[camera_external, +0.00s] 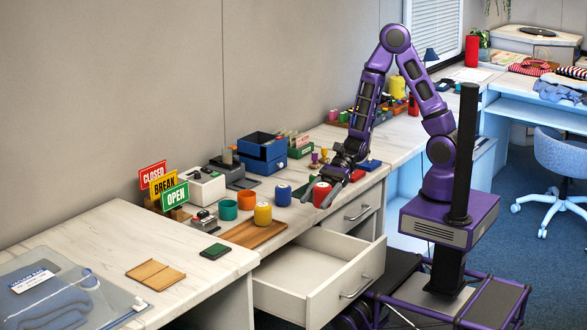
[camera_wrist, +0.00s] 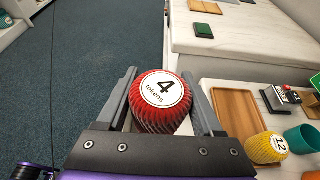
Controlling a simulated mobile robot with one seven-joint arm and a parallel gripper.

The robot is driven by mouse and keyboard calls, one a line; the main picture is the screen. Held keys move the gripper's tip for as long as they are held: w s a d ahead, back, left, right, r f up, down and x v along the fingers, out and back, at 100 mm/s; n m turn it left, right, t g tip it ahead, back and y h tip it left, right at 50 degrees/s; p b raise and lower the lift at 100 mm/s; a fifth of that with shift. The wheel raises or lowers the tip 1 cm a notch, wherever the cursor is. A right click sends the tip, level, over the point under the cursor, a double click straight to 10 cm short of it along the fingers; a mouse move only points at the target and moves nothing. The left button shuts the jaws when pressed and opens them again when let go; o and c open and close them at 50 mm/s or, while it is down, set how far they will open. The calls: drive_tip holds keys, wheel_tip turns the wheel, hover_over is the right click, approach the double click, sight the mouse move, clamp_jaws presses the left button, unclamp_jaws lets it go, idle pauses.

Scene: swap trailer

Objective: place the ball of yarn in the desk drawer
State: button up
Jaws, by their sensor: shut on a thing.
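The ball of yarn in my grip is red, with a round white label reading "4 tokens" (camera_wrist: 163,90); it also shows in the external view (camera_external: 321,194). My gripper (camera_external: 334,192) is shut on it, with a dark finger on each side in the wrist view (camera_wrist: 165,100). It is near the desk's front edge, behind and above the open drawer. The gap beneath the ball is hard to judge. The desk drawer (camera_external: 345,262) is pulled out and its visible floor is empty.
A wooden tray (camera_external: 254,235), teal cup (camera_external: 228,210), orange cup (camera_external: 245,199), stamp-like device (camera_external: 204,222) and blue box (camera_external: 262,150) crowd the desk left of my gripper. A second drawer (camera_external: 358,212) beside the open one is shut. Signs (camera_external: 174,196) stand farther left.

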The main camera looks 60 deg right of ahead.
sight(315, 286)
wheel_tip(315, 286, down, 25)
drive_tip(key=shift+f+b, duration=0.1)
drive_tip(key=shift+b, duration=0.55)
drive_tip(key=shift+f+b, duration=0.4)
drive_tip(key=shift+f, duration=1.7)
drive_tip(key=shift+f, duration=0.2)
drive_tip(key=o, duration=1.3)
drive_tip(key=shift+o, duration=0.2)
drive_tip(key=shift+r, duration=0.25)
drive_tip(key=p+v, duration=0.1)
drive_tip(key=v, duration=1.1)
